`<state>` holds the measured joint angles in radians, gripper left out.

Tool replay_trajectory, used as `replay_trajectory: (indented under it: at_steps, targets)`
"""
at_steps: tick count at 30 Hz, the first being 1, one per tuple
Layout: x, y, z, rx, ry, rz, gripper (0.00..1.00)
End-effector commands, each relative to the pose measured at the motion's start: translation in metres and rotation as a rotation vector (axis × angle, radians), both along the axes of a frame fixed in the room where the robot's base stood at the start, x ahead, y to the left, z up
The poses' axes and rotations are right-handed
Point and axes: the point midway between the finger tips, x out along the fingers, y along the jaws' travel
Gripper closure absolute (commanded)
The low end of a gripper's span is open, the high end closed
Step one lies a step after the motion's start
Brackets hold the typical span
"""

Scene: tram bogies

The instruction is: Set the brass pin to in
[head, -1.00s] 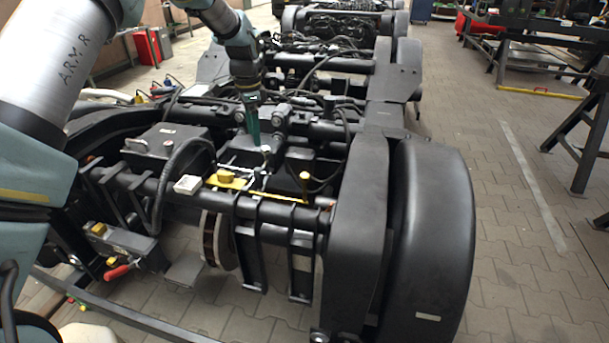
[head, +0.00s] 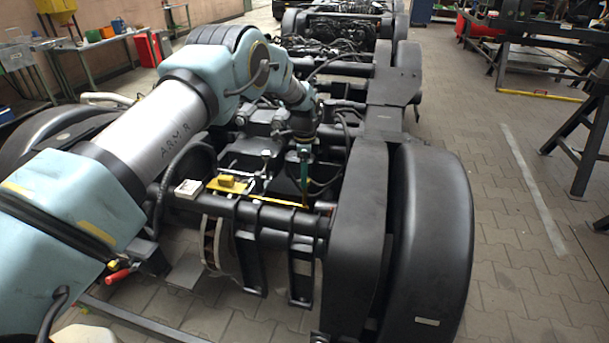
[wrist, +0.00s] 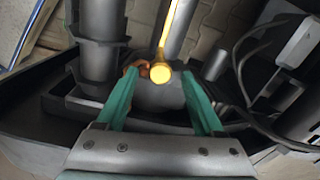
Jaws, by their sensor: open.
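A yellow round-headed pin (wrist: 161,73), the likeliest brass pin, shows end-on in the wrist view, with a yellow bar running up from it. My gripper (wrist: 158,78) is open, with one green finger on each side of the yellow head. I cannot tell whether either finger touches it. In the head view my gripper (head: 304,170) points down over the right end of a yellow bar (head: 285,201). The fingers hide the pin's head there. The bar runs left to a yellow block (head: 228,183) on the black bogie frame (head: 262,215).
A small white box (head: 188,188) sits on the frame tube to the left. A red handle (head: 118,274) is lower left. Dark hoses (wrist: 262,50) run right of the fingers in the wrist view. A large black wheel cover (head: 430,230) stands right.

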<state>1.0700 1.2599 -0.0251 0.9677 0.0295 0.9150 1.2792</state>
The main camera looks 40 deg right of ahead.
Motion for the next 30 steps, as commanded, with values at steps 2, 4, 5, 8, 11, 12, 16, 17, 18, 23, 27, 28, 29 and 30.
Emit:
replay_trajectory:
  at_steps: [2,4,5,8,11,12,16,17,18,23,27,28,29,30]
  targets:
    - [0.0,0.0,-0.007,0.0,0.0,0.0,0.31]
    - [0.0,0.0,-0.012,0.0,0.0,0.0,0.31]
    - [0.0,0.0,-0.013,0.0,-0.001,0.0,0.31]
    - [0.0,0.0,-0.015,-0.001,-0.001,0.0,0.31]
    - [0.0,0.0,-0.016,-0.001,-0.001,0.0,0.31]
    - [0.0,0.0,-0.016,-0.001,-0.001,0.0,0.31]
    - [0.0,0.0,-0.016,-0.001,-0.001,0.0,0.38]
    - [0.0,0.0,-0.016,-0.001,-0.001,0.0,0.41]
    - [0.0,0.0,-0.016,-0.001,-0.001,0.0,0.45]
    - [0.001,0.0,-0.016,-0.001,-0.001,0.0,0.63]
    - [0.001,0.0,-0.016,-0.001,-0.001,0.0,0.79]
    - [0.001,0.0,-0.016,-0.001,-0.001,0.0,0.82]
    - [0.001,0.0,-0.015,-0.001,-0.001,0.0,0.86]
    - [0.001,0.0,-0.015,-0.001,-0.001,0.0,0.9]
